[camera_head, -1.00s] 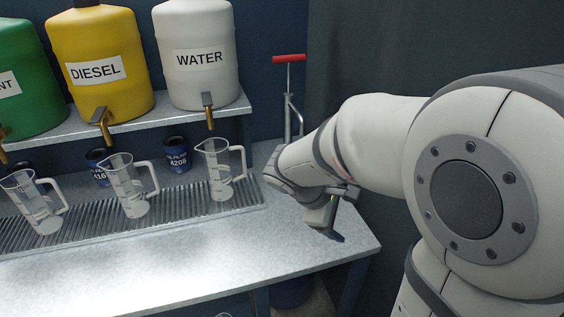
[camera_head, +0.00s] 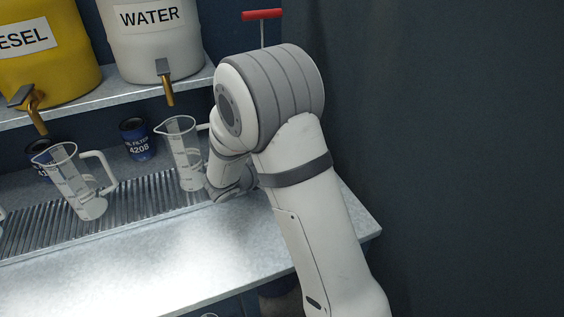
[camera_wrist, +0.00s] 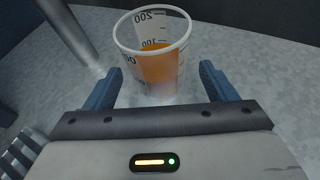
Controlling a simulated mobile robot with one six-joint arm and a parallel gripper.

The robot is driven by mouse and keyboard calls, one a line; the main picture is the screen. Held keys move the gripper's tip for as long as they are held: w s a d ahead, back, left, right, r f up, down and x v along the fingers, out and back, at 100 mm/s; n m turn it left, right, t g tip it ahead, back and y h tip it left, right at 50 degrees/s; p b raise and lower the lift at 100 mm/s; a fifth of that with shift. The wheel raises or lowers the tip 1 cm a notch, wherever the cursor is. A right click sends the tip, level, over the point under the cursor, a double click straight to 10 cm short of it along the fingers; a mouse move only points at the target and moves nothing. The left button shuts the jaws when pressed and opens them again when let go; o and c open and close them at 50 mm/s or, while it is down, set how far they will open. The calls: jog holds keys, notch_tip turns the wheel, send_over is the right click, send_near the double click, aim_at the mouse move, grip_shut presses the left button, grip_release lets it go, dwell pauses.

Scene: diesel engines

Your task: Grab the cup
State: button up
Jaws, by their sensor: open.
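The cup (camera_wrist: 156,52) is a clear measuring beaker with printed graduations and orange liquid inside. It stands upright on the grey worktop in the wrist view. My gripper (camera_wrist: 160,72) is open, with one blue finger to the left of the cup and one to the right. In the head view my arm hides the cup and the fingers.
Clear handled jugs (camera_head: 80,182) and (camera_head: 184,153) stand on the ribbed drain grate (camera_head: 140,200). Blue oil filter cans (camera_head: 137,139) sit behind them. Yellow diesel and white water tanks (camera_head: 153,40) stand on a shelf above. A metal post (camera_wrist: 68,30) rises left of the cup.

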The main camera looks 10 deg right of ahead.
jog(key=shift+x, duration=2.35)
jog(key=shift+a+f, duration=0.1)
jog(key=shift+f, duration=0.05)
jog(key=shift+c, duration=0.5)
jog(key=c, duration=1)
jog(key=shift+r, duration=0.25)
